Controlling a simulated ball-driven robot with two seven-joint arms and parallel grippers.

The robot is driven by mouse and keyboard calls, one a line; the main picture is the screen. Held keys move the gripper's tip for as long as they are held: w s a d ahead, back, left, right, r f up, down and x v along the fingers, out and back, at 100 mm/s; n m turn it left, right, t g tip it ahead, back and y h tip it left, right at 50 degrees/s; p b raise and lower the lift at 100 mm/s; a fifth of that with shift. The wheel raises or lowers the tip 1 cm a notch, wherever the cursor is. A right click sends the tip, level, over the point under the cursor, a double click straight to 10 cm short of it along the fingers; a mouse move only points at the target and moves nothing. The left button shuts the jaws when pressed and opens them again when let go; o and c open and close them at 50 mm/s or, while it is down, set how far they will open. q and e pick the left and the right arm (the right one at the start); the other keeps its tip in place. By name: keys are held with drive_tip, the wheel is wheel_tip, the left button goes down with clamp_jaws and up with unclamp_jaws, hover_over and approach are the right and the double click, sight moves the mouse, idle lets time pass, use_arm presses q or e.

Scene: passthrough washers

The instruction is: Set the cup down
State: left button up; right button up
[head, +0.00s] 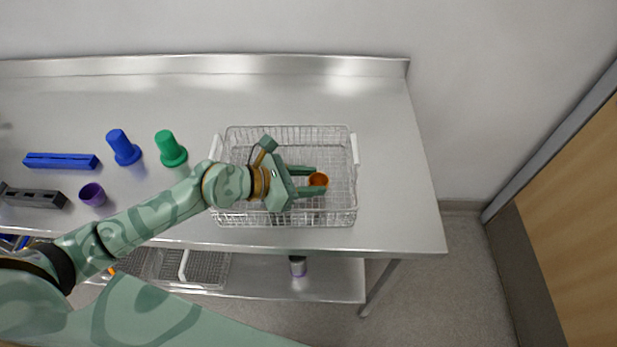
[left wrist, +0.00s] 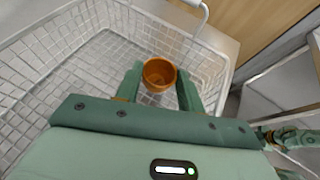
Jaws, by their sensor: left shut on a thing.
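An orange cup (head: 318,180) is between the fingers of my left gripper (head: 311,182), over the right part of a white wire basket (head: 352,165). In the left wrist view the cup (left wrist: 159,74) is upright, its open mouth facing the camera, with a green finger of the gripper (left wrist: 160,88) on each side. The gripper is shut on the cup. The wire floor of the basket (left wrist: 85,75) shows around it. I cannot tell whether the cup's base touches the basket floor.
The basket stands on a steel table (head: 395,190) with bare room to its right. Left of it stand a green peg-like piece (head: 171,150), a blue one (head: 123,148) and a purple cup (head: 93,195). A blue bar (head: 62,161) and a grey block (head: 35,197) lie farther left.

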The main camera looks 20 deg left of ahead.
use_arm(q)
drive_tip(key=o, duration=0.9)
drive_tip(key=shift+s+f, duration=0.15)
drive_tip(key=shift+f, duration=0.15)
drive_tip(key=shift+o, duration=0.2)
drive_tip(key=shift+r, duration=0.25)
drive_tip(key=p+v, duration=0.1)
drive_tip(key=v, duration=1.1)
drive_tip(key=shift+r, duration=0.45)
